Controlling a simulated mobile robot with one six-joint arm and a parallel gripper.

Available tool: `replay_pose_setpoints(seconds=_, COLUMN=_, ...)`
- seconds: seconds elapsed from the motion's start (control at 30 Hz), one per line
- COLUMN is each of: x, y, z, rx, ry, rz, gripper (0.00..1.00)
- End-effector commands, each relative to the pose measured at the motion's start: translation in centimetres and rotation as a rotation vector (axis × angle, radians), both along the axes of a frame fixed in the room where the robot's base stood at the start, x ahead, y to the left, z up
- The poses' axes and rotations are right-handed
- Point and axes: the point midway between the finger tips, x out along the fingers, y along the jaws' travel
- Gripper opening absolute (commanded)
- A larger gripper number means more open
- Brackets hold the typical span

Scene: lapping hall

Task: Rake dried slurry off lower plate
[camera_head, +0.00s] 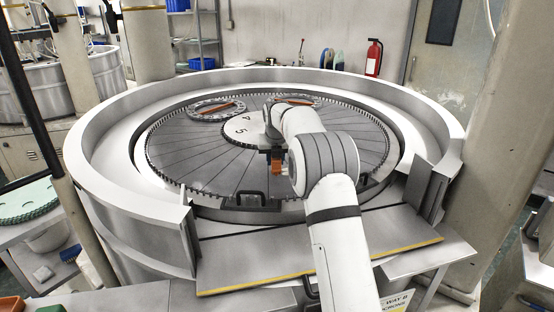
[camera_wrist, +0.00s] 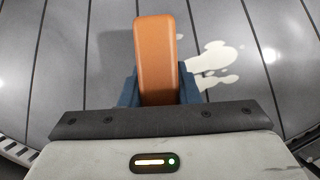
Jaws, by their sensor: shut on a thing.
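The lower plate (camera_head: 190,165) is a dark grey disc with radial grooves inside a wide pale ring. It also fills the wrist view (camera_wrist: 85,60). White slurry patches (camera_wrist: 216,62) lie on it right of my gripper in the wrist view; I cannot make them out in the head view. My gripper (camera_wrist: 158,98), with dark blue fingers, is shut on an orange handle (camera_wrist: 158,50). The orange also shows below my wrist in the head view (camera_head: 277,168), over the plate's front middle. The tool's working end is hidden, so I cannot tell whether it touches the plate.
A pale numbered disc (camera_head: 243,129) sits at the plate's centre. Two ring carriers (camera_head: 216,109) with orange-brown inserts lie at the back. A yellow-edged metal shelf (camera_head: 250,262) spans the front opening.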

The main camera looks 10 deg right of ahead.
Motion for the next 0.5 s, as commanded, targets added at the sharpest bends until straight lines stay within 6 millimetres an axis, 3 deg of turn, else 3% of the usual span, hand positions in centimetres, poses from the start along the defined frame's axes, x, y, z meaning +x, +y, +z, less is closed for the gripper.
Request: replay_pose_setpoints(seconds=0.5, x=-0.01, y=0.09, z=-1.12, rx=0.000, ry=0.001, rz=0.001, gripper=0.11)
